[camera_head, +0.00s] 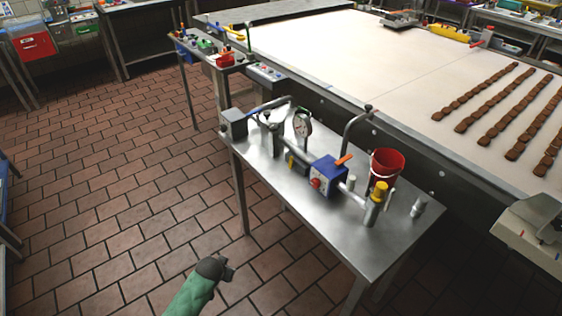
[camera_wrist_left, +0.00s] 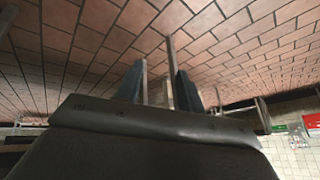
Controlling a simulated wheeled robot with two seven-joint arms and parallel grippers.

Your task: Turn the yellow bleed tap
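The yellow bleed tap (camera_head: 379,191) is a yellow knob on top of a short metal cylinder at the right end of a horizontal pipe. It stands on the steel table (camera_head: 372,250), in front of a red bucket. My left gripper (camera_head: 224,269) is over the floor at the bottom of the head view, left of the table and well away from the tap. In the left wrist view its two fingers (camera_wrist_left: 160,88) stand apart with nothing between them. The tap does not show there. My right gripper is in neither view.
On the table are a blue box (camera_head: 327,176) with a red knob and orange lever, a round gauge (camera_head: 302,125), a grey box (camera_head: 233,123) and the red bucket (camera_head: 386,163). A white conveyor (camera_head: 400,80) with brown rows lies behind. The tiled floor (camera_head: 120,210) is clear.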

